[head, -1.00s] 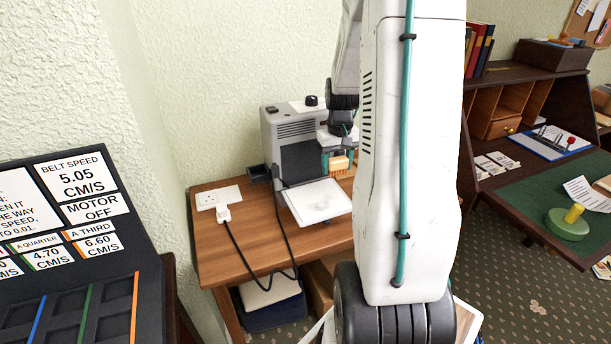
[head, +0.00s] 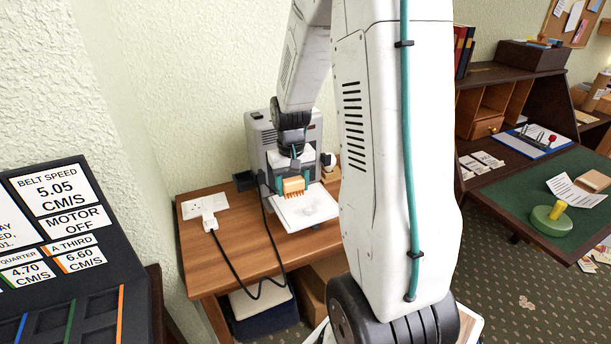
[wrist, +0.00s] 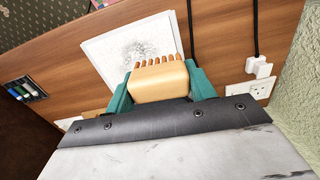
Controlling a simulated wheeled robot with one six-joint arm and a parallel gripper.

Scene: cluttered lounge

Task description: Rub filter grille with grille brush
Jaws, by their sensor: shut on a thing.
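My gripper (head: 292,187) is shut on the grille brush (head: 294,185), a light wooden block with a row of tan bristles. In the wrist view the brush (wrist: 160,84) sits between the teal fingers, bristles pointing away from my wrist. A white square panel (head: 318,209) with a grey dusty patch lies on the wooden table, in front of a grey machine; it looks like the filter grille. It also shows in the wrist view (wrist: 98,46), beyond the bristles. The brush is over the panel's back left part in the head view; I cannot tell whether they touch.
The grey machine (head: 262,140) stands close behind my gripper. A black cable runs from a plug (head: 210,220) across the wooden table (head: 205,262). A dark sign panel (head: 75,240) is at left. A green-topped desk (head: 510,195) is at right.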

